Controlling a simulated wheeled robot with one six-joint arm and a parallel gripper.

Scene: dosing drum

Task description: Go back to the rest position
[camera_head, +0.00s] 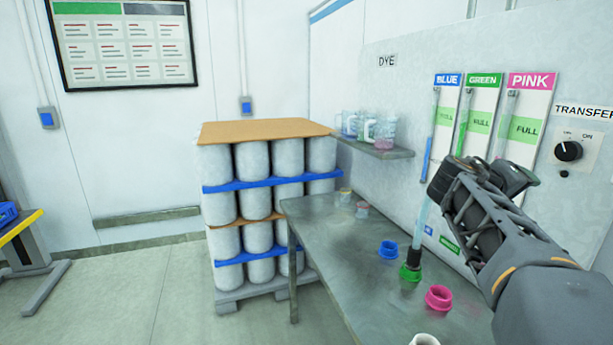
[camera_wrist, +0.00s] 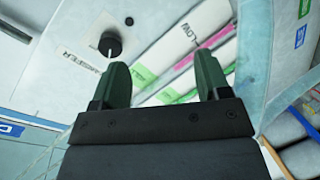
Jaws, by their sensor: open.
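My gripper (camera_wrist: 163,82) is open in the wrist view, with its two dark green fingers apart and nothing between them. In the head view my arm reaches in from the right, over the metal table (camera_head: 335,235) and in front of the dye panel (camera_head: 400,90). The fingers are hard to make out there. The wrist view faces the panel, with the black transfer knob (camera_wrist: 110,44) beyond the left finger. The same knob (camera_head: 568,151) shows at the right in the head view.
Blue (camera_head: 388,250), green (camera_head: 411,272) and pink (camera_head: 438,298) collars sit on the table below my arm. A pale tube stands in the green one. A shelf (camera_head: 380,150) holds several jugs. Stacked white drums (camera_head: 255,255) stand behind the table.

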